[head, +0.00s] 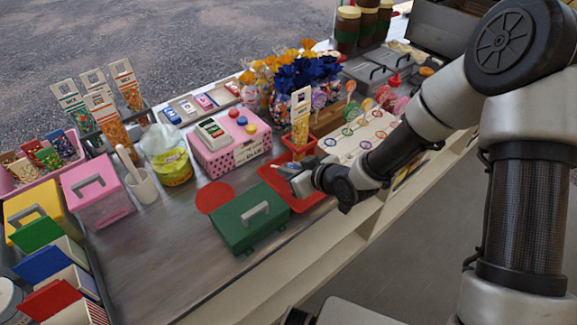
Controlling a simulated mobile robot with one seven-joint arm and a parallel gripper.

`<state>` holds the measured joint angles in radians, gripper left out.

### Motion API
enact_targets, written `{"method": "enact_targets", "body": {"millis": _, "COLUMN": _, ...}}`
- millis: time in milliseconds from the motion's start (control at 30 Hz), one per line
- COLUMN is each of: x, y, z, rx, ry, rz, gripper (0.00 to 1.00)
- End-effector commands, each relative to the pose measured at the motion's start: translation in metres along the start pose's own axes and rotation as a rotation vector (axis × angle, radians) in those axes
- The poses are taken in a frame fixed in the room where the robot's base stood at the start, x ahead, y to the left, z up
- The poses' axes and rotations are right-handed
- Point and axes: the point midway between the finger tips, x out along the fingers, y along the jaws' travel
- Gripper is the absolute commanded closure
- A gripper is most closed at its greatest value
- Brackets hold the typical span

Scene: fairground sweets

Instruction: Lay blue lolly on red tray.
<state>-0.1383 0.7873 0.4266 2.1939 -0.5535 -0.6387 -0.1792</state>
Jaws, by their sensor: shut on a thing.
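The red tray (308,204) lies on the counter, right of the green box, partly hidden under my gripper and wrist. My gripper (293,176) is over the tray's far part, with its jaws shut. A small pale-blue thing (283,168) shows at the fingertips; it looks like the blue lolly, but most of it is hidden by the fingers. I cannot tell whether it touches the tray.
A green box with a handle (249,219) stands close left of the tray, by a red round mat (214,197). A red holder (298,147) with a tall packet is behind. A white lolly board (343,141) stands right. Bare counter (165,235) lies left.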

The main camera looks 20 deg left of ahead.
Motion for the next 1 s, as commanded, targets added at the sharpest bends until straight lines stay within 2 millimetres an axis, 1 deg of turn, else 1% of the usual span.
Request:
{"method": "enact_targets", "body": {"millis": 33, "x": 0.0027, "y": 0.0001, "z": 0.0039, "rx": 0.0, "ry": 0.0, "rz": 0.0, "gripper": 1.0}}
{"method": "enact_targets", "body": {"millis": 100, "x": 0.0037, "y": 0.0003, "z": 0.0053, "rx": 0.0, "ry": 0.0, "rz": 0.001, "gripper": 1.0}}
{"method": "enact_targets", "body": {"millis": 367, "x": 0.0036, "y": 0.0005, "z": 0.0051, "rx": -0.001, "ry": 0.0, "rz": 0.001, "gripper": 1.0}}
{"method": "enact_targets", "body": {"millis": 400, "x": 0.0036, "y": 0.0005, "z": 0.0051, "rx": -0.001, "ry": 0.0, "rz": 0.001, "gripper": 0.83}}
{"method": "enact_targets", "body": {"millis": 467, "x": 0.0036, "y": 0.0005, "z": 0.0051, "rx": -0.001, "ry": 0.0, "rz": 0.001, "gripper": 0.73}}
{"method": "enact_targets", "body": {"millis": 500, "x": 0.0036, "y": 0.0005, "z": 0.0051, "rx": -0.001, "ry": 0.0, "rz": 0.001, "gripper": 0.66}}
{"method": "enact_targets", "body": {"millis": 1000, "x": 0.0035, "y": 0.0004, "z": 0.0052, "rx": -0.001, "ry": 0.0, "rz": 0.001, "gripper": 0.66}}
